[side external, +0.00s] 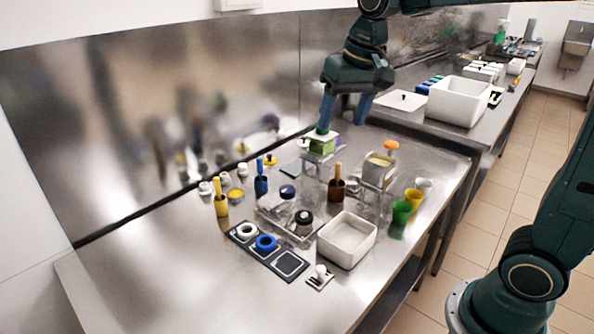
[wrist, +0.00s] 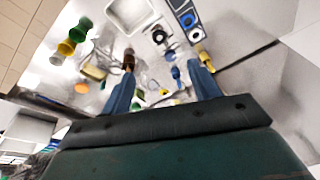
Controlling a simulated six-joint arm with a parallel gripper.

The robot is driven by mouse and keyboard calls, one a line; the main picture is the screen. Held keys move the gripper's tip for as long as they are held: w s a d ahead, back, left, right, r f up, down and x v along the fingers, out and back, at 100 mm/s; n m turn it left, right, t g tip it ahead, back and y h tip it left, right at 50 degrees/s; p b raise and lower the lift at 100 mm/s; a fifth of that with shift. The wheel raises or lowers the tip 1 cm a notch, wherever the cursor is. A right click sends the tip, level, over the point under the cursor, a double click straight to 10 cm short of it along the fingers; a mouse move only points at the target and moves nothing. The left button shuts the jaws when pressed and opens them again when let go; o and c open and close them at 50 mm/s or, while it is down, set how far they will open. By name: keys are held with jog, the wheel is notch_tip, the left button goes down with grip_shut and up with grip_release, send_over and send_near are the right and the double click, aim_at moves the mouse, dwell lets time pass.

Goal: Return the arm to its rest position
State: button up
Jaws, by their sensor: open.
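My gripper (side external: 343,118) hangs fingers-down over the back of the steel worktable (side external: 150,280). Its two blue fingers are spread wide with nothing between them. In the side view the left fingertip overlaps a green-topped box (side external: 322,145); I cannot tell the height gap. In the wrist view both fingers of my gripper (wrist: 163,75) are apart, with the tabletop items well beyond them.
A white bin (side external: 347,240) and a dark tray with white and blue rings (side external: 267,243) stand at the front. Yellow (side external: 221,200), blue and brown cups hold upright handles. Green and yellow cups (side external: 402,212) stand right. A steel wall (side external: 150,130) backs the table.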

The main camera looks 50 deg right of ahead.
jog(key=s+f+n+t, duration=0.1)
jog(key=s+f+n, duration=0.1)
jog(key=s, duration=0.7)
jog(key=s+a+f+n+t, duration=0.1)
jog(key=s+n, duration=0.1)
jog(key=s, duration=0.7)
jog(key=shift+s+a+f+n+t, duration=0.25)
jog(key=shift+f+n+t, duration=0.05)
jog(key=shift+f+t, duration=0.1)
